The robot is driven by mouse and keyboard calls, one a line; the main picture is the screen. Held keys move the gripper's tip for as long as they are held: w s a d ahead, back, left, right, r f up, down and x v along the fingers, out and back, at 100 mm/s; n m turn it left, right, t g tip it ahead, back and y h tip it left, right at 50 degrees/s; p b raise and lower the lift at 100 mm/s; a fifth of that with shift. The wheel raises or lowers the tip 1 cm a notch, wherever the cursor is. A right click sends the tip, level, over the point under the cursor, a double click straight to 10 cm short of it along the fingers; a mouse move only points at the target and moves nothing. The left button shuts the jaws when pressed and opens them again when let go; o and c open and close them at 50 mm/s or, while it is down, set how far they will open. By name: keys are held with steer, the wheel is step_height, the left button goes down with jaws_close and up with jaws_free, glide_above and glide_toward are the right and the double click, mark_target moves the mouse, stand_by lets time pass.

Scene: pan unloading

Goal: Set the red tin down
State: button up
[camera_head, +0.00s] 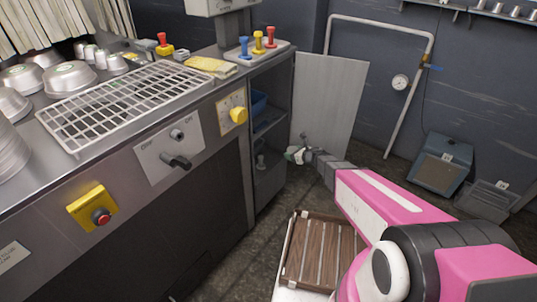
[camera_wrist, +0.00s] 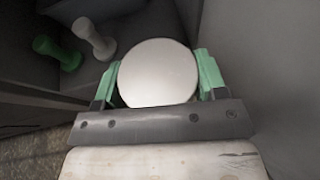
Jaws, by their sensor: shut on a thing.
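My gripper (camera_head: 298,155) is at the far end of my pink arm, low and just right of the open shelves. In the wrist view its two green fingers (camera_wrist: 158,80) are shut on a round thing (camera_wrist: 158,72) with a pale, plain top. That face looks whitish-grey; I see no red on it, so I cannot tell from colour that it is the red tin. Its sides and underside are hidden. I cannot tell whether it touches a surface below.
A white peg (camera_wrist: 95,40) and a green peg (camera_wrist: 58,54) stand left of the held thing. The open shelves (camera_head: 268,125) are left of my gripper in the head view. A slatted wooden crate (camera_head: 318,252) is below my arm.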

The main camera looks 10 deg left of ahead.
glide_above(271, 156)
steer(key=shift+s+d+f, duration=0.1)
steer(key=shift+f, duration=0.55)
steer(key=shift+s+d+f, duration=0.1)
steer(key=shift+f, duration=2.45)
steer(key=shift+a+f, duration=0.15)
steer(key=shift+f, duration=0.1)
steer(key=shift+w+f, duration=0.1)
steer(key=shift+f, duration=0.05)
steer(key=o, duration=0.7)
